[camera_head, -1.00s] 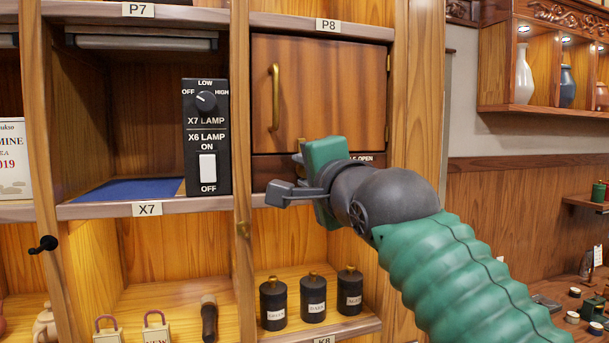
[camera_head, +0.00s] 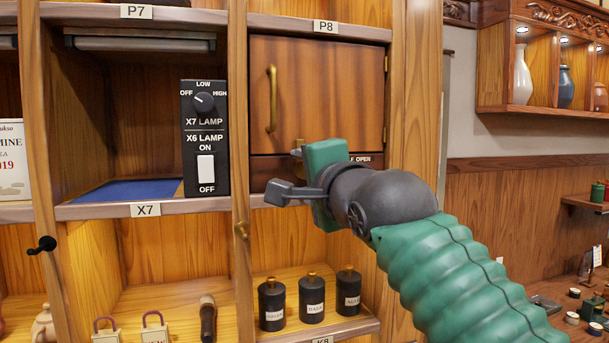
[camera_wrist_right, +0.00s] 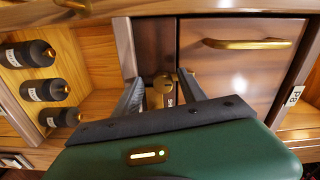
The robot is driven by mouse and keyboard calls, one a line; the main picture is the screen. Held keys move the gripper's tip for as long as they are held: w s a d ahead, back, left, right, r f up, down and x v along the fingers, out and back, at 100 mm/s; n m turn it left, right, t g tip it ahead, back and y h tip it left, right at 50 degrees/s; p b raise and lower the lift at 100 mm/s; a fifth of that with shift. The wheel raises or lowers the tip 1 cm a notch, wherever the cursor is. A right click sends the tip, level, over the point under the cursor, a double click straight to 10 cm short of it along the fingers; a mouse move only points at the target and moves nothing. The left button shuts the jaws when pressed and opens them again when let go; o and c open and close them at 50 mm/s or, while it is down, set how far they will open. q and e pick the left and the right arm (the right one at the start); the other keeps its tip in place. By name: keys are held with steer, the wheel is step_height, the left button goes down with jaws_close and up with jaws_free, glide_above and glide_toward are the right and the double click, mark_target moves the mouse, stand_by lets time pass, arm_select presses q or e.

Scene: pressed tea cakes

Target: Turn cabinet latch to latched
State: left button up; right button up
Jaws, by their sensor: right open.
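The cabinet door (camera_head: 340,110) is brown wood with an upright brass handle (camera_head: 272,98), and it is shut. The brass latch (camera_wrist_right: 158,92) is on the dark strip below the door. In the head view only a bit of the latch (camera_head: 298,146) shows past my gripper. My right gripper (camera_head: 302,168) is at the latch. In the wrist view its jaws (camera_wrist_right: 160,94) are open, one finger on each side of the latch. I cannot tell whether either finger touches it. The latch's setting is mostly hidden; a label ending in "OPEN" (camera_head: 360,159) shows partly.
A black lamp switch panel (camera_head: 206,138) stands left of the cabinet, beside the post. Black lidded canisters (camera_head: 312,299) stand on the shelf below. The space to the right of the cabinet's side post is open.

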steer(key=shift+s, duration=0.1)
steer(key=b+v, duration=0.6)
steer(key=v, duration=1)
steer(key=shift+s, duration=0.3)
